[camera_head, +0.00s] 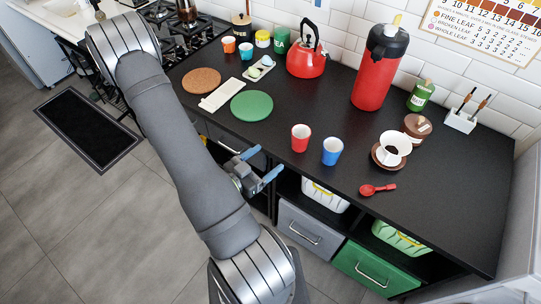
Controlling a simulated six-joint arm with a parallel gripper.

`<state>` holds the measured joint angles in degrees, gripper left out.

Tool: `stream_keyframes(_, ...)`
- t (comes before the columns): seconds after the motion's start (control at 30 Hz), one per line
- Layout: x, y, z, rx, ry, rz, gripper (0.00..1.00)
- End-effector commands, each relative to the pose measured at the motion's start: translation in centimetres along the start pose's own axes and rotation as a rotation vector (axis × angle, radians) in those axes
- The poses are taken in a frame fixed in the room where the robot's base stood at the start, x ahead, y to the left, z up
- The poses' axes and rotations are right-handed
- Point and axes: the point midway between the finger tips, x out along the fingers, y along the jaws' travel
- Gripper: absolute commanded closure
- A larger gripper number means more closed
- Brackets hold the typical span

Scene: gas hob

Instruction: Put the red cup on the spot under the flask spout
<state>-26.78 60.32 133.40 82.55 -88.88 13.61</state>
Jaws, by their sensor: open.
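The red cup (300,138) stands upright on the black counter near its front edge. A blue cup (332,151) stands just to its right. The red flask (375,78) with a black top stands behind and to the right of the red cup, near the tiled wall. I cannot make out a marked spot under its spout; the counter in front of it is bare. My gripper (267,164), with blue fingers, is open and empty at the counter's front edge, left of and nearer than the red cup, apart from it.
A white cup on a brown saucer (377,159) and a red spoon (378,189) lie to the right. A red kettle (306,62) stands at the back. A green round mat (252,106) lies left. The counter between the red cup and flask is clear.

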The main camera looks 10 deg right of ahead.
Motion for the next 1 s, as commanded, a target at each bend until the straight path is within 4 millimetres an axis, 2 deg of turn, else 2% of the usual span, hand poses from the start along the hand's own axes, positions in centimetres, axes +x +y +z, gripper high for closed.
stream_keyframes(0.43, 0.0, -0.1, 0.0, 0.001, 0.002, 0.004, 0.25)
stream_keyframes(0.8, -0.7, -4.9, 1.7, 0.01, 0.052, 0.237, 0.25)
stream_keyframes(1.0, 0.5, -4.8, 1.8, 0.006, 0.05, 0.268, 0.25)
